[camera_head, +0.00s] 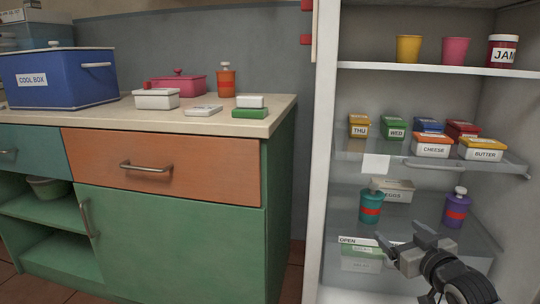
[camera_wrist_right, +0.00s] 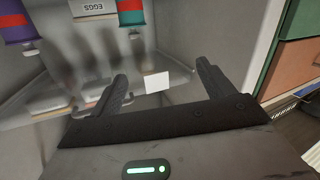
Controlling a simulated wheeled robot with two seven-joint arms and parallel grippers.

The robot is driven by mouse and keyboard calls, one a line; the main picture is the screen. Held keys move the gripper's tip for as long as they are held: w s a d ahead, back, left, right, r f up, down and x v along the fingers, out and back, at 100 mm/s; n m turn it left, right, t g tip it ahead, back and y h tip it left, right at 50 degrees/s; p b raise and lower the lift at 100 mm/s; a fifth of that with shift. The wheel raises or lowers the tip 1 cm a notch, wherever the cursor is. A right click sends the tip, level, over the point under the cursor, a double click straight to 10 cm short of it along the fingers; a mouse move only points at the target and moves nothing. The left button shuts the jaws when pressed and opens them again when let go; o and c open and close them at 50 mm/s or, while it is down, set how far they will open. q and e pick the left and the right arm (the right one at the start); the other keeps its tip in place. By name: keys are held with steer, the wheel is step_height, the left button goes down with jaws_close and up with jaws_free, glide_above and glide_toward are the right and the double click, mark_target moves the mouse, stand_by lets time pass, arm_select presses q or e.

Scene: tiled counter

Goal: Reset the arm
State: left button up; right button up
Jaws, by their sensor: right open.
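My right gripper (camera_head: 407,238) is inside the open fridge at its lower right, in front of the lower shelf. Its two fingers are spread and nothing is between them. In the right wrist view the open fingers (camera_wrist_right: 161,76) reach toward the fridge interior, which appears upside down. A teal bottle with a red band (camera_head: 371,207) and a purple bottle (camera_head: 456,208) stand on the shelf just beyond the gripper. My left gripper is not in view.
An eggs box (camera_head: 394,190) stands behind the bottles. Labelled boxes, including cheese (camera_head: 432,147) and butter (camera_head: 482,149), fill the shelf above. The counter (camera_head: 285,107) at left holds a blue cool box (camera_head: 62,78). The fridge side wall (camera_head: 325,150) separates them.

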steer(key=s+a+f+g+y, duration=0.15)
steer(key=s+a+y, duration=0.45)
steer(key=s+a, duration=1.05)
steer(key=s+a+r+m+y, duration=0.1)
steer(key=s+a+r+y, duration=0.1)
steer(key=s+a+r, duration=0.65)
arm_select(q)
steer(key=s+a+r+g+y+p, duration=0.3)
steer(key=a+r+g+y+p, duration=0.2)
steer(key=p, duration=2.7)
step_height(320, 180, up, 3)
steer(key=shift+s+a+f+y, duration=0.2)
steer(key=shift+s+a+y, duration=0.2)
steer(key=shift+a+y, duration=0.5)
arm_select(e)
steer(key=s+d+r+g+h, duration=0.4)
steer(key=d+r+h, duration=0.1)
steer(key=d, duration=0.3)
steer(key=shift+s+d+r+h, duration=0.2)
steer(key=shift+s+d+h, duration=0.05)
steer(key=shift+h, duration=0.55)
